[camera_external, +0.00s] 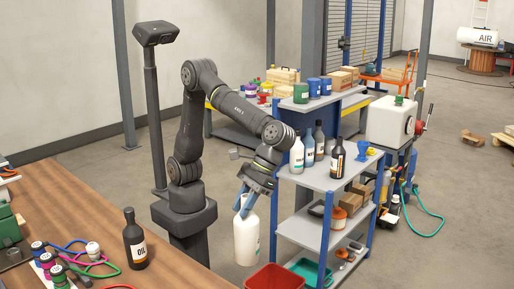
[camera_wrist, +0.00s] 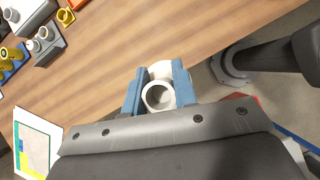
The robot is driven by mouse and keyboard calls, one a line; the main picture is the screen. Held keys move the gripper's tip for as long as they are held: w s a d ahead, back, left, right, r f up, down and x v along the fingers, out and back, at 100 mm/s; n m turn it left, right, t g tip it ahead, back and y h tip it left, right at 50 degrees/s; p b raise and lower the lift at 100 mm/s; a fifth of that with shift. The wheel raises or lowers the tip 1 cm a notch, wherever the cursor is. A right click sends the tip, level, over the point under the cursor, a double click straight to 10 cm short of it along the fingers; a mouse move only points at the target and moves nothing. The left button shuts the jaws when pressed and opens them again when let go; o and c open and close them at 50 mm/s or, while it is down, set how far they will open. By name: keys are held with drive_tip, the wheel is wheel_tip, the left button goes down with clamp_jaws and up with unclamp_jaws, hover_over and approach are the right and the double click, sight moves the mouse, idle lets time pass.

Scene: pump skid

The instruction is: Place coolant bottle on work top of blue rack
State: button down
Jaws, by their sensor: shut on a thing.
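My gripper (camera_external: 247,199) is shut on a white bottle (camera_external: 246,240), which hangs upright below it in the external view. In the wrist view the blue fingers (camera_wrist: 157,95) sit on both sides of the bottle's white round neck (camera_wrist: 159,96). The bottle is in the air between the wooden bench and the blue rack, above floor level. I cannot read its label. The blue rack (camera_external: 325,178) stands to the right, with a grey work top. Its near part carries several bottles, including a white one (camera_external: 297,155) and a black one (camera_external: 337,160).
A wooden bench (camera_external: 185,279) at the left holds a black oil bottle (camera_external: 135,243) and coloured hoses. A red bin (camera_external: 275,277) and a green bin (camera_external: 310,270) are low by the rack. A white tank (camera_external: 390,122) stands behind it. Bare work top is scarce between the bottles.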

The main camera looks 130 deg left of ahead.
drive_tip(key=w+a+f+m+g+y, duration=0.2)
drive_tip(key=w+a+f+m, duration=0.15)
drive_tip(key=a+f, duration=0.65)
drive_tip(key=w+a+f+m+g+y, duration=0.15)
drive_tip(key=a+f+m, duration=0.35)
drive_tip(key=a+f, duration=0.5)
drive_tip(key=s+a+r+m+y, duration=0.2)
drive_tip(key=a+r+m, duration=0.15)
drive_tip(key=a, duration=0.85)
drive_tip(key=s+a+r+m+y, duration=0.2)
drive_tip(key=a+m, duration=0.2)
drive_tip(key=a, duration=0.7)
drive_tip(key=s+a+r+m+y, duration=0.1)
drive_tip(key=s+a+r+m, duration=0.15)
drive_tip(key=a, duration=0.95)
drive_tip(key=s+a+r+m+t+y, duration=0.1)
drive_tip(key=s+a+r+m+y, duration=0.1)
drive_tip(key=s+a+r+m, duration=0.5)
drive_tip(key=s+a+r+t+y, duration=0.1)
drive_tip(key=s+a+r, duration=0.1)
drive_tip(key=s+a, duration=0.65)
drive_tip(key=s+a+f, duration=0.4)
drive_tip(key=a+f, duration=0.6)
drive_tip(key=a, duration=0.2)
drive_tip(key=shift+a+f, duration=0.3)
drive_tip(key=shift+f, duration=0.1)
drive_tip(key=shift+m, duration=0.25)
